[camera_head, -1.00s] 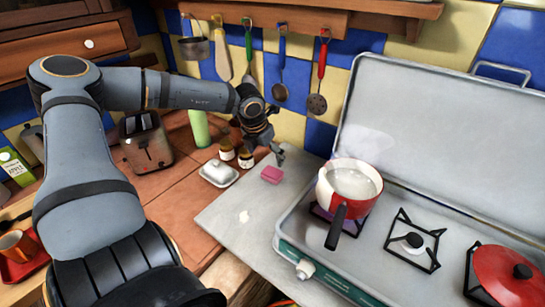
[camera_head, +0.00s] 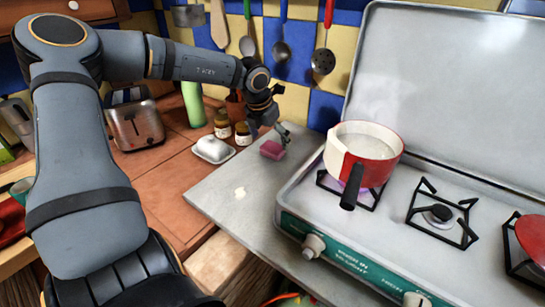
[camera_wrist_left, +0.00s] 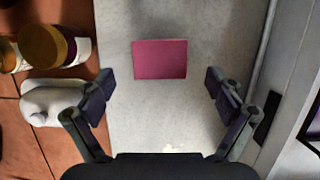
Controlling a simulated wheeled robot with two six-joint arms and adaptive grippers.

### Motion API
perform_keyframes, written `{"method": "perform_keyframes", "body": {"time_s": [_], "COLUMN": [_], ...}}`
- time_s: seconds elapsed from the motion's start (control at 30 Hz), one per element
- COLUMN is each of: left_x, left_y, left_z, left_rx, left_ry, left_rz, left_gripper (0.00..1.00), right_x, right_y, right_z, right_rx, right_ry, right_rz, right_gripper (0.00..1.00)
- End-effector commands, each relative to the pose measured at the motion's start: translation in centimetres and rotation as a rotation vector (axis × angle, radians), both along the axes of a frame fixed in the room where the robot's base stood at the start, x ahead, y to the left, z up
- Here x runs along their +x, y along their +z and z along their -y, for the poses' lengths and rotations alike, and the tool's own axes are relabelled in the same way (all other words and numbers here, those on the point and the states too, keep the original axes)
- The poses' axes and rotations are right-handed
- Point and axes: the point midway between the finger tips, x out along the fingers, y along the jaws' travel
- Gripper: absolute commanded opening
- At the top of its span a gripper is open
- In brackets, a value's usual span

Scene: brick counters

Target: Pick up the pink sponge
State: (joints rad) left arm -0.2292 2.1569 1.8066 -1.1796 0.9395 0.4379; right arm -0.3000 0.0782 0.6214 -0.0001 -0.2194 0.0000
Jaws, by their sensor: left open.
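The pink sponge (camera_head: 272,149) lies flat on the grey metal counter (camera_head: 222,196), left of the stove. In the left wrist view the sponge (camera_wrist_left: 160,59) is ahead of the fingertips, centred between them and not touched. My left gripper (camera_head: 270,130) is close behind and above the sponge in the head view. In the left wrist view its two fingers (camera_wrist_left: 162,88) are spread wide and hold nothing. My right gripper is not in view.
A white butter dish (camera_head: 213,149) and small jars (camera_head: 243,133) stand left of the sponge. A red and white pot (camera_head: 363,157) sits on the stove (camera_head: 345,255) at right. A toaster (camera_head: 136,124) and a green bottle (camera_head: 194,102) are farther left.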

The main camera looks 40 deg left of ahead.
Motion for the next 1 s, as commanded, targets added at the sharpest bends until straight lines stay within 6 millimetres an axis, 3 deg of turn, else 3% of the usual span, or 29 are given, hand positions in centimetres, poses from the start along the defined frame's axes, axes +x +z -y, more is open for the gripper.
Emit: {"method": "perform_keyframes", "body": {"time_s": [0.1, 0.2, 0.47, 0.8, 1.0], "left_x": [0.6, 1.0, 1.1, 1.1, 1.1], "left_y": [-2.2, -3.2, -3.5, -3.5, -3.5], "left_z": [-0.2, -0.2, -0.2, -0.2, -0.2], "left_rx": [0.002, 0.002, 0.000, 0.000, 0.000], "left_ry": [0.000, 0.000, 0.000, 0.000, 0.000], "left_rz": [-0.007, -0.004, -0.001, -0.001, -0.001], "left_gripper": [0.92, 0.92, 0.91, 0.45, 0.44], "right_x": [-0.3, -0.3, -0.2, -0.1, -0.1], "right_y": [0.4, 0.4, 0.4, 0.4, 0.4], "right_z": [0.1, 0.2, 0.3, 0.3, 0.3], "right_rx": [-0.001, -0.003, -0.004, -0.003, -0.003], "right_ry": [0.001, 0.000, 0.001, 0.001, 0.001], "right_rz": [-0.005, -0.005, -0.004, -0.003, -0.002], "right_gripper": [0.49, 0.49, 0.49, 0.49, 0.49]}}
